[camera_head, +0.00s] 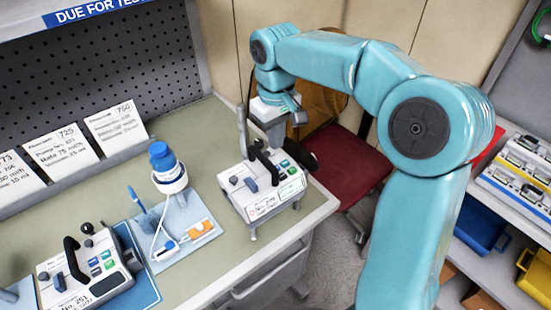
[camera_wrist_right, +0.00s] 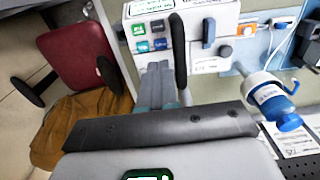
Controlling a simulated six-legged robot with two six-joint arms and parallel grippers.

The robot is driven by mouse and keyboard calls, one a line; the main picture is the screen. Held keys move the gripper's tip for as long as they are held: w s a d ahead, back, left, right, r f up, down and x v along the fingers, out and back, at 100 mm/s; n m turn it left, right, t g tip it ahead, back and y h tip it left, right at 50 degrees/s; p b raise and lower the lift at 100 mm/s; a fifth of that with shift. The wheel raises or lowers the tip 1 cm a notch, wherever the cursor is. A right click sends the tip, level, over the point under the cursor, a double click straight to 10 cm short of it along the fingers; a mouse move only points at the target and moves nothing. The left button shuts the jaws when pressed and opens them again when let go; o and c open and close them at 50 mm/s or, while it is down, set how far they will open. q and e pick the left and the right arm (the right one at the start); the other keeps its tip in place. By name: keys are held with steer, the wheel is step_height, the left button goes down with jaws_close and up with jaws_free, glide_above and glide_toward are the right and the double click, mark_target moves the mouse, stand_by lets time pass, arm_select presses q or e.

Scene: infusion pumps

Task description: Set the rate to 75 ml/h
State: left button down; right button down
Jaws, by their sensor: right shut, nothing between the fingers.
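A white infusion pump (camera_head: 262,204) with a black handle, a grey-blue knob and coloured buttons stands at the bench's right corner. Its button panel (camera_wrist_right: 150,38) shows at the top of the right wrist view. My right gripper (camera_head: 277,132) is just behind and above this pump, shut and empty. Its fingers (camera_wrist_right: 157,72) appear beside the black handle, below the buttons; I cannot tell whether they touch the pump. A second pump (camera_head: 108,283), labelled No.251, sits on a blue mat at the lower left. A card (camera_head: 66,147) reads Pump No.251, Rate 75 ml/h. My left gripper is not in view.
A blue-capped bottle (camera_head: 162,158) in a white holder stands between the pumps, near a light blue mat with an orange-and-white item. A red chair (camera_head: 355,172) is beyond the bench's right edge. Blue and yellow bins (camera_head: 482,229) stand on a shelf at right.

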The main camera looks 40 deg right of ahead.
glide_above(276, 160)
steer(key=s+a, duration=0.2)
steer(key=f, duration=0.6)
steer(key=shift+s, duration=0.2)
steer(key=shift+w+a+f+p, duration=0.15)
steer(key=shift+f+p, duration=0.15)
steer(key=shift+f, duration=0.3)
